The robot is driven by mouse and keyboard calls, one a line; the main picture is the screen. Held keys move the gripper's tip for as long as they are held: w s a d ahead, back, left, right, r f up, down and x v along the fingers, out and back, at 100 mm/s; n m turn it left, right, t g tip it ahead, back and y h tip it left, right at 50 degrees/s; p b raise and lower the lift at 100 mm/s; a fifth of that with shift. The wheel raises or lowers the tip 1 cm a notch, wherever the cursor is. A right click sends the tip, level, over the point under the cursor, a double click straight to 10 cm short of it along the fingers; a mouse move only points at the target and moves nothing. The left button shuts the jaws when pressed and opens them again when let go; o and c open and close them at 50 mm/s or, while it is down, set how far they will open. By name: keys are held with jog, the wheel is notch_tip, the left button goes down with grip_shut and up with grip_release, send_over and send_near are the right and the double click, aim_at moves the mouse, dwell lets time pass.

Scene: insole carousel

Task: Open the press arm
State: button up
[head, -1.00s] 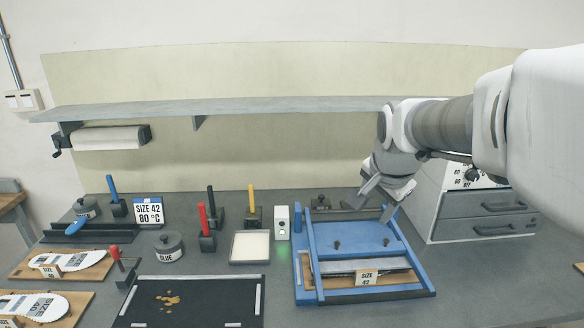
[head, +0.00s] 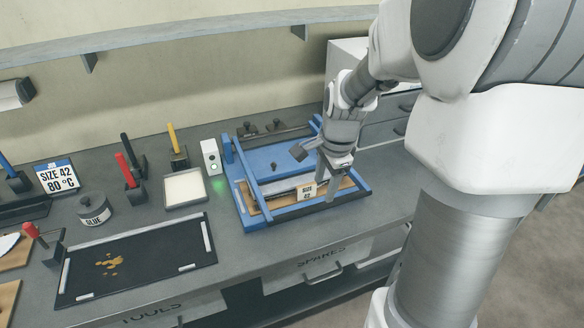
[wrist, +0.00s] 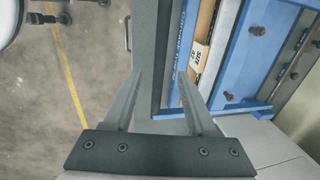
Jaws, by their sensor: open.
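The blue press (head: 279,160) stands on the bench. A raised blue bar (head: 247,170) runs front to back along its left side, and another bar (head: 290,180) crosses near the front. I cannot tell which bar is the press arm. A wooden board (head: 257,205) with a "SIZE 42" tag (head: 308,191) lies in the front of the press. My gripper (head: 316,172) is over the right front part of the press, fingers spread and empty. In the wrist view, my gripper (wrist: 160,75) shows open fingers, with the press's blue edge (wrist: 187,50) beside the right finger.
A white box with a green light (head: 211,157) stands left of the press. A pale tray (head: 185,188), a glue pot (head: 94,210) and a black mat (head: 140,258) lie farther left. Grey drawers (head: 385,125) stand behind right. The bench's front edge is close to the press.

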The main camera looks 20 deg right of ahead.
aim_at(319, 205)
jog(key=f, duration=0.2)
jog(key=w+f, duration=0.1)
jog(key=f, duration=0.4)
jog(key=shift+w+f+b, duration=0.3)
jog(key=shift+f+b, duration=0.1)
jog(key=shift+c, duration=0.2)
grip_shut()
dwell(0.8)
